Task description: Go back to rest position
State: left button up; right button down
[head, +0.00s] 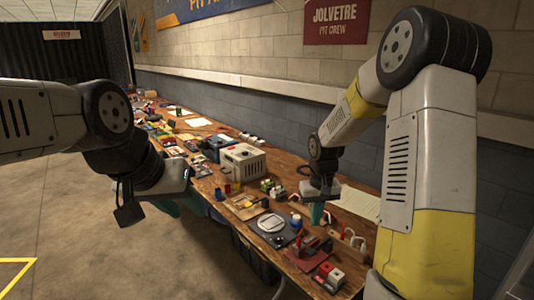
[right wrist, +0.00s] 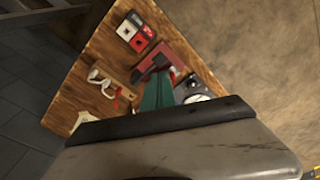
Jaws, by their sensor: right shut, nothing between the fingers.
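My right gripper (head: 317,214) hangs down over the near right part of the wooden workbench, with its teal fingers pointing at the bench top. In the right wrist view its teal fingers (right wrist: 157,92) are together, with nothing between them. They appear above the bench near a red vise-like tool (right wrist: 152,66); I cannot tell the exact height. My left gripper (head: 172,207) is at the left, over the floor beside the bench's front edge. Its teal fingers are mostly hidden behind the wrist, so their opening is not clear.
The long workbench (head: 352,225) runs along the wall, crowded with tools and parts. A beige box (head: 243,163) and a dark mat with a pale round item (head: 270,223) lie left of my right gripper. Open concrete floor (head: 85,220) is at the left.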

jog(key=s+r+t, duration=0.3)
jog(key=s+r, duration=0.6)
jog(key=r, duration=0.5)
jog(key=s+a+r+t+y, duration=0.1)
jog(key=s+r, duration=0.2)
jog(key=s, duration=0.3)
jog(key=s+a+r+t+y, duration=0.1)
jog(key=s+r, duration=0.2)
jog(key=s, duration=0.4)
jog(key=shift+a+m, duration=0.15)
jog(key=shift+m, duration=0.25)
jog(key=shift+s, duration=0.1)
